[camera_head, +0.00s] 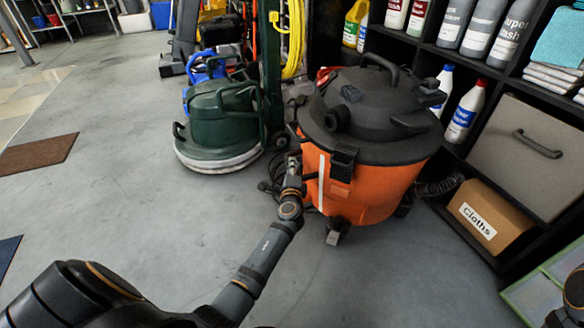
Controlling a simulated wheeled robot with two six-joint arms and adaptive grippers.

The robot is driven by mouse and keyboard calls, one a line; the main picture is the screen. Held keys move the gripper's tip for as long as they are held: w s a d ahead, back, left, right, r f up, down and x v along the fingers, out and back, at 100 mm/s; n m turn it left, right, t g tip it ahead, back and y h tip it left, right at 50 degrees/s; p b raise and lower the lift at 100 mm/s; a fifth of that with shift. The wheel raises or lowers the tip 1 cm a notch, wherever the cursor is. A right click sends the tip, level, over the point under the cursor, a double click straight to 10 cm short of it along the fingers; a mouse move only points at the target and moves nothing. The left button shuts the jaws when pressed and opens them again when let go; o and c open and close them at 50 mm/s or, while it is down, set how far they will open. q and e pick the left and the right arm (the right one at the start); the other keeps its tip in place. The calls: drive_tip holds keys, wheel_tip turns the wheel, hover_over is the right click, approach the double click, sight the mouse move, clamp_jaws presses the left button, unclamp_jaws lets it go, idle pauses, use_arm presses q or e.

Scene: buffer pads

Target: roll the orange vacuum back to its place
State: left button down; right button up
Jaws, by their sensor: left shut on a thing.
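The orange vacuum (370,190) has a round orange drum and a black lid (368,105) with a carrying handle on top. It stands upright on the grey floor, close against the dark shelving on the right, with a caster (337,232) showing at its front. My left arm reaches up from the bottom, and my left gripper (297,163) is at the vacuum's left side, shut on it. The fingertips are small and dark here, so the exact part they grip is hard to make out. My right gripper is not in view.
A green floor machine (222,120) stands just left of the vacuum, with a yellow cord (294,40) behind. Shelves with bottles, a grey bin (530,150) and a Cloths box (489,215) are on the right. A brown mat (38,153) lies left. The floor at centre left is clear.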

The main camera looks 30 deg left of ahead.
use_arm(q)
drive_tip(key=shift+w+d+r, duration=0.1)
drive_tip(key=shift+d, duration=0.1)
drive_tip(key=c, duration=1.2)
unclamp_jaws()
drive_tip(key=shift+w+d, duration=0.1)
drive_tip(key=v, duration=0.7)
drive_tip(key=shift+s, duration=0.25)
